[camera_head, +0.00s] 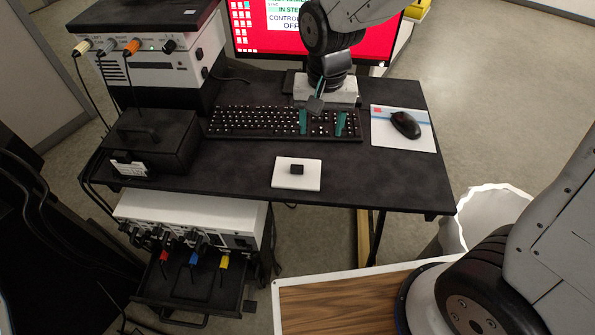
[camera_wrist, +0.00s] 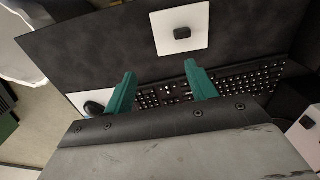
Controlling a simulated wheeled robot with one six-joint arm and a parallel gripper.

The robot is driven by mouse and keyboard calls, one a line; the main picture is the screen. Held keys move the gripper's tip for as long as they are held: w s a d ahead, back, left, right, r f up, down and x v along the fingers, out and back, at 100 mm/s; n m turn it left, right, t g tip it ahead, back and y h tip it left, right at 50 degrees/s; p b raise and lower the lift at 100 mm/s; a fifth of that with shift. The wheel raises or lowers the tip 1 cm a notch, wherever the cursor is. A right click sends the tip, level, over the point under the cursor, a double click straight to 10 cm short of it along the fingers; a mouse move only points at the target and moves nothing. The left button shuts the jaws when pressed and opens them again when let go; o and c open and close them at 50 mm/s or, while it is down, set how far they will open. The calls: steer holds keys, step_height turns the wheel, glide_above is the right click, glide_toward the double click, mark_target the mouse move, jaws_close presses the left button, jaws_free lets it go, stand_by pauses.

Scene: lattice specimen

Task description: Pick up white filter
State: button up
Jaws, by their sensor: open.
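The white filter (camera_head: 297,174) is a flat white square plate with a small black block (camera_head: 297,169) on top. It lies on the dark desk near its front edge, in front of the keyboard. In the wrist view the white filter (camera_wrist: 180,29) is at the top centre, beyond the fingertips. My gripper (camera_head: 322,122) is above the keyboard, behind the filter and slightly to its right. Its two green fingers are apart, with nothing between them; they also show in the wrist view (camera_wrist: 160,78).
A black keyboard (camera_head: 270,121) lies under my gripper. A mouse (camera_head: 405,124) on a mousepad (camera_head: 390,143) is to the right. A black box (camera_head: 150,141) and white instrument (camera_head: 150,69) stand at left, a red-screened monitor (camera_head: 245,38) behind. The desk around the filter is clear.

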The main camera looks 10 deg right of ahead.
glide_above(297, 166)
steer(key=f, duration=0.6)
steer(key=shift+w+d+f, duration=0.1)
steer(key=shift+w+d, duration=0.1)
steer(key=shift+w, duration=0.05)
steer(key=shift+m, duration=0.3)
steer(key=f, duration=0.7)
steer(key=shift+s+a+f, duration=0.2)
steer(key=shift+s, duration=0.1)
steer(key=c, duration=1)
